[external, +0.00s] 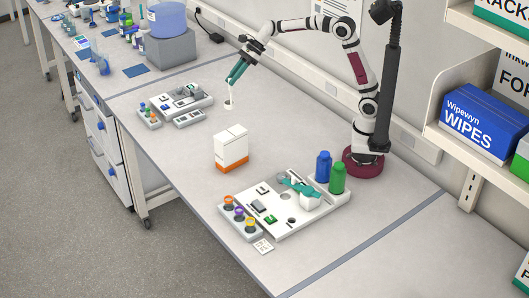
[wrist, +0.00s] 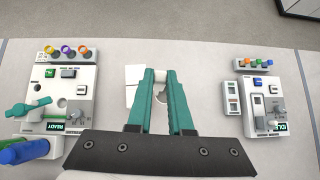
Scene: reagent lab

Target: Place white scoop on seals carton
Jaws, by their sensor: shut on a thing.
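My gripper (external: 235,76) is shut on the white scoop (external: 229,102), which hangs below the teal fingers with its bowl at the bottom. In the wrist view, part of the scoop (wrist: 161,94) shows between the fingers (wrist: 160,72); the rest is hidden by them. The seals carton (external: 231,150) appears to be the white box with an orange band at its base, upright on the bench; I cannot read a label. The scoop is beyond the carton in the external view, apart from it. The carton (wrist: 132,84) is partly hidden behind the left finger in the wrist view.
A white station with colored caps (external: 283,222) and blue and green bottles (external: 323,167) stands at the near side. Another small instrument station (external: 180,103) is farther away, left of the scoop. The bench around the carton is clear.

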